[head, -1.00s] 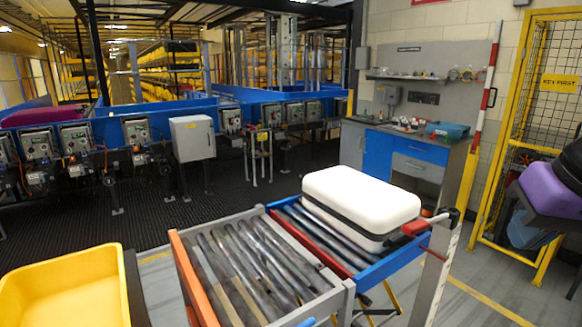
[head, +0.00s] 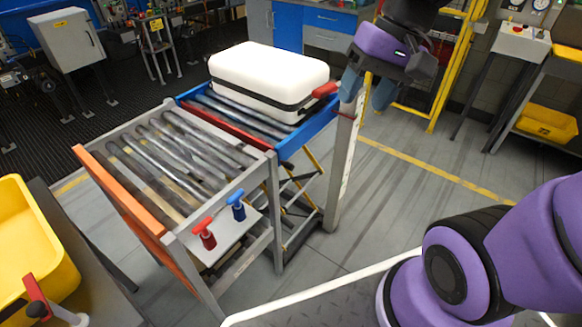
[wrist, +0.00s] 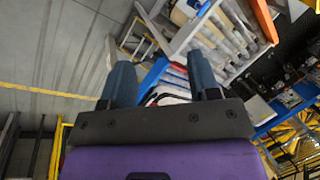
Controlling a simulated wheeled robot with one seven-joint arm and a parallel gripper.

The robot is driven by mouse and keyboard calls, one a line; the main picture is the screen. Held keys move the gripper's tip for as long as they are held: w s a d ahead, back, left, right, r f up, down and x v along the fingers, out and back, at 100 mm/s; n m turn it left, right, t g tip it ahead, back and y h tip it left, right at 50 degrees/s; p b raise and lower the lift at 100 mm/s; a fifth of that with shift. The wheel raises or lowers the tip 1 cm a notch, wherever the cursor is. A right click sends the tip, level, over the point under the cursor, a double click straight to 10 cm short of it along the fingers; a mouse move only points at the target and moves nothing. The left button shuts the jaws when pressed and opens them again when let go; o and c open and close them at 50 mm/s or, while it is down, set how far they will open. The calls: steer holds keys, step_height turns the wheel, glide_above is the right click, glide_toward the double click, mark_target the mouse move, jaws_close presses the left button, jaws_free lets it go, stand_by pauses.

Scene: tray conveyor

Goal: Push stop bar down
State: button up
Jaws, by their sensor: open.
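A red-ended bar (head: 325,89), which I take for the stop bar, stands raised at the right end of the blue-framed roller conveyor (head: 314,129), by a grey upright post (head: 345,160). A white case (head: 268,80) with a black band lies on those rollers, close behind the red end. My gripper (head: 368,92) is open, with two blue-grey fingers just right of the red end and apparently apart from it. In the wrist view my gripper (wrist: 160,65) has nothing between its fingers. Part of the white case (wrist: 168,99) shows beyond them; the red end is not clearly seen there.
A grey roller conveyor (head: 262,163) with an orange side rail (head: 130,205) stands left of the blue one. A red T-handle (head: 204,234) and a blue T-handle (head: 236,206) stand at its front. A yellow bin (head: 35,250) is at far left. Open floor lies right of the post.

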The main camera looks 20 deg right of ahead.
mark_target(293, 168)
steer(key=w+a+f+m+t+y, duration=0.2)
steer(key=w+f+m+y, duration=0.95)
steer(key=w+f, duration=0.7)
steer(key=w+d+f+m+t+h, duration=0.1)
steer(key=d+f+m+t+h, duration=0.2)
steer(key=f+m+t, duration=0.65)
steer(key=w+d+f+m+t+h, duration=0.1)
steer(key=d+f+m+t+h, duration=0.2)
steer(key=f, duration=1.2)
steer(key=shift+m+y, duration=0.35)
steer(key=shift+m, duration=0.35)
steer(key=x, duration=1)
steer(key=shift+w+a+f, duration=0.1)
steer(key=shift+w+a, duration=0.1)
steer(key=shift+w, duration=0.05)
steer(key=shift+c, duration=0.3)
